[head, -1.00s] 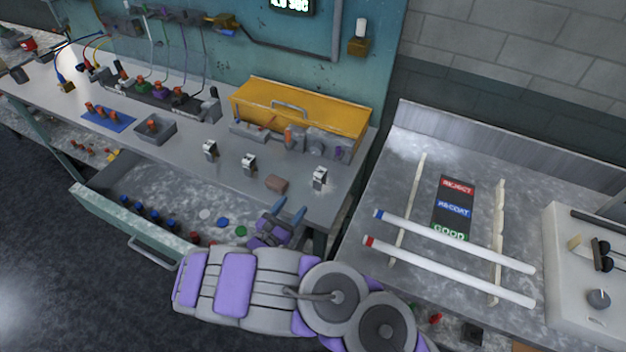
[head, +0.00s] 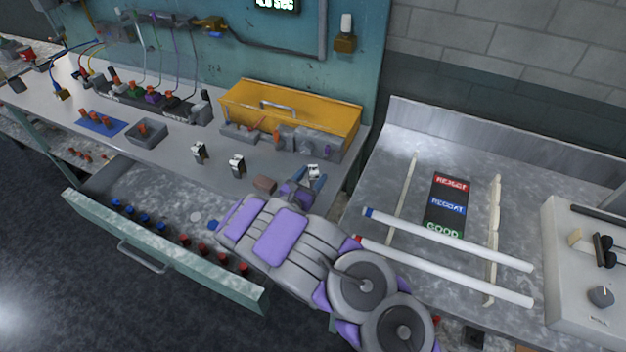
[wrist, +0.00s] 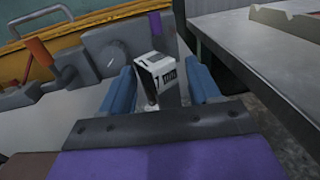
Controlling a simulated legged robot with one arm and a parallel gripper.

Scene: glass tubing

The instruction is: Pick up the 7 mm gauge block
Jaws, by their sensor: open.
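Three small upright metal blocks with dark markings stand along the front of the bench: a left one (head: 199,153), a middle one (head: 237,166) and a right one (head: 314,171). Their size markings are too small to read in the head view. My gripper (head: 309,182) is open at the right block, with its blue fingers on either side of it. In the wrist view my gripper (wrist: 161,78) has the right block (wrist: 157,72) between its fingers, tilted in the picture. A gap shows beside the block; its marked face is not legible.
A yellow toolbox (head: 290,110) and grey fixtures (head: 305,142) stand behind. An open drawer (head: 160,250) juts out below the bench. To the right, a separate metal table holds white tubes (head: 445,240).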

